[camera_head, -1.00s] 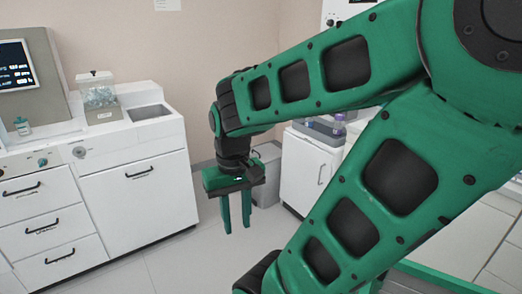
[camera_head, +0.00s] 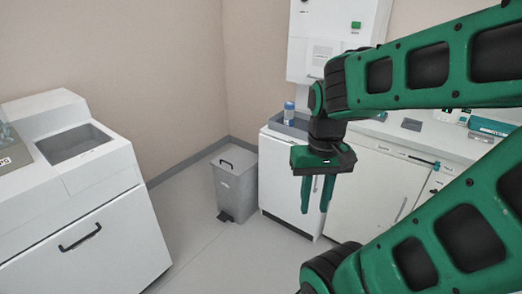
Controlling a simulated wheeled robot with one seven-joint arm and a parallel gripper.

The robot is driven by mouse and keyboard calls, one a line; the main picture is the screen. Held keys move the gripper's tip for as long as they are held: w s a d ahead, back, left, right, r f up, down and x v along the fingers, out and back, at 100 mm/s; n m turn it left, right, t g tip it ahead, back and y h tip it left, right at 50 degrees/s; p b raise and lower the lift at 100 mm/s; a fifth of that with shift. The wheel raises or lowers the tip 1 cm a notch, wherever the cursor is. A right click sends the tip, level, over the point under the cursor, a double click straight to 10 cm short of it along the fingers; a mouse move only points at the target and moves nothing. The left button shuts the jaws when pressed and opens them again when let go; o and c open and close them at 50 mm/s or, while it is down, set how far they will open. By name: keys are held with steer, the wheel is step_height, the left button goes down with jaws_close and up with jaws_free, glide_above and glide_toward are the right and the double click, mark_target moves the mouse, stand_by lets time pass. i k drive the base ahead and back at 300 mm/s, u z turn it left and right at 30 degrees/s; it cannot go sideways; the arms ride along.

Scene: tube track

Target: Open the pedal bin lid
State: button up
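The pedal bin (camera_head: 236,187) is a grey upright box on the floor in the corner, left of the right-hand counter. Its lid (camera_head: 235,160) is shut and has a dark handle on top. A black pedal (camera_head: 225,216) juts out at its base. My gripper (camera_head: 315,212) points down, in front of the white cabinet and to the right of the bin in the picture. Its two green fingers are apart, with nothing seen between them. It does not touch the bin.
A white cabinet with a sink-like recess (camera_head: 73,142) stands at the left. A counter with a bottle (camera_head: 289,112) in a tray and a white wall unit (camera_head: 330,42) are at the right. The floor (camera_head: 190,240) before the bin is clear.

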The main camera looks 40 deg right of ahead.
mark_target(237, 161)
steer(key=z, duration=0.45)
steer(key=i, duration=1.5)
steer(key=z, duration=0.2)
